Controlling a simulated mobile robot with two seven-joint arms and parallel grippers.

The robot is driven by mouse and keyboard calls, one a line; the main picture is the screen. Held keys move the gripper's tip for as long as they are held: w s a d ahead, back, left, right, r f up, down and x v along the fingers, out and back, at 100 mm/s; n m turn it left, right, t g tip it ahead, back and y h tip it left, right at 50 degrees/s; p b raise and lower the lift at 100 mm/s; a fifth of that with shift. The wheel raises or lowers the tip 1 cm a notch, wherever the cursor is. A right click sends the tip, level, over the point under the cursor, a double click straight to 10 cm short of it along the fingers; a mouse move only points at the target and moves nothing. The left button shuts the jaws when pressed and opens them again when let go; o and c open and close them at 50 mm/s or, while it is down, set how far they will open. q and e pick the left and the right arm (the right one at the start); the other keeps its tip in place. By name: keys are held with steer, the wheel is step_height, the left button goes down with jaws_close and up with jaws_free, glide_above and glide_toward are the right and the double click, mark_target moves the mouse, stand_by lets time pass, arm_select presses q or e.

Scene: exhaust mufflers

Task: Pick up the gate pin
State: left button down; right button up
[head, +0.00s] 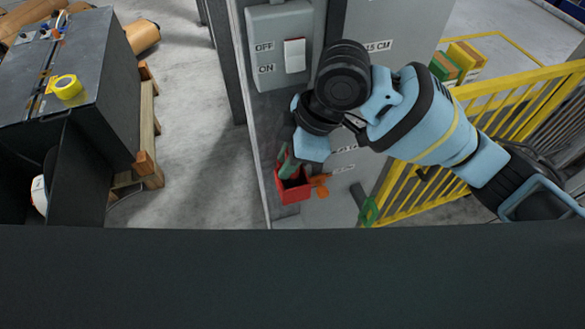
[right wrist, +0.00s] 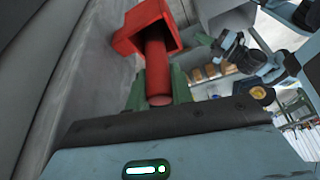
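The gate pin, a red cylinder (right wrist: 157,68), stands with one end at the opening of a red box-shaped holder (right wrist: 142,28) in the right wrist view. The green fingers of my right gripper (right wrist: 159,92) lie close against both sides of the pin, apparently shut on it. In the head view my right gripper (head: 287,164) reaches down to the red holder (head: 293,190) on the grey post. The gripper and wrist hide most of the pin there. I cannot tell how deep the pin sits in the holder.
The switch box (head: 280,45) marked OFF and ON is above the holder. An orange part (head: 320,185) is just right of it. A yellow railing (head: 500,110) stands on the right. A dark machine (head: 75,80) on a pallet is at left, with clear floor (head: 195,130) between.

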jaws_close()
steer(key=shift+r, duration=0.1)
